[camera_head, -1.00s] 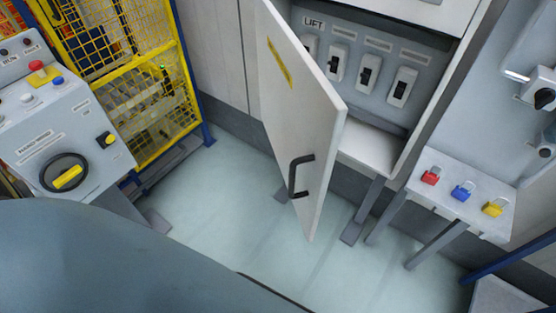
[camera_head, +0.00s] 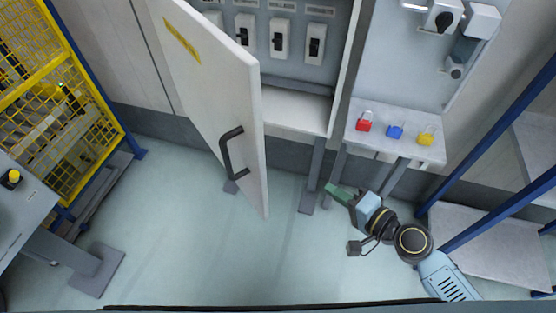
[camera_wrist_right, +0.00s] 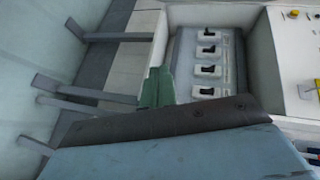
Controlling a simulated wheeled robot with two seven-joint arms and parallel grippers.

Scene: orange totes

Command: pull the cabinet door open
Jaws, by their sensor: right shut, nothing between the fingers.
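The white cabinet door (camera_head: 215,85) stands wide open, swung out to the left of the cabinet (camera_head: 296,108). Its dark handle (camera_head: 228,155) is on the outer face near the free edge. The breaker panel inside shows several switches (camera_head: 279,38); the wrist view shows these switches too (camera_wrist_right: 207,66). My right gripper (camera_head: 335,191) is shut and empty, below and right of the door, clear of it and of the handle. Its green fingers also show in the wrist view (camera_wrist_right: 157,88). My left gripper is not in view.
A small shelf (camera_head: 393,149) right of the cabinet holds a red padlock (camera_head: 364,121), a blue padlock (camera_head: 395,132) and a yellow padlock (camera_head: 426,135). Blue posts (camera_head: 497,211) stand at the right. A yellow mesh fence (camera_head: 75,125) stands left. The floor (camera_head: 190,240) before the door is clear.

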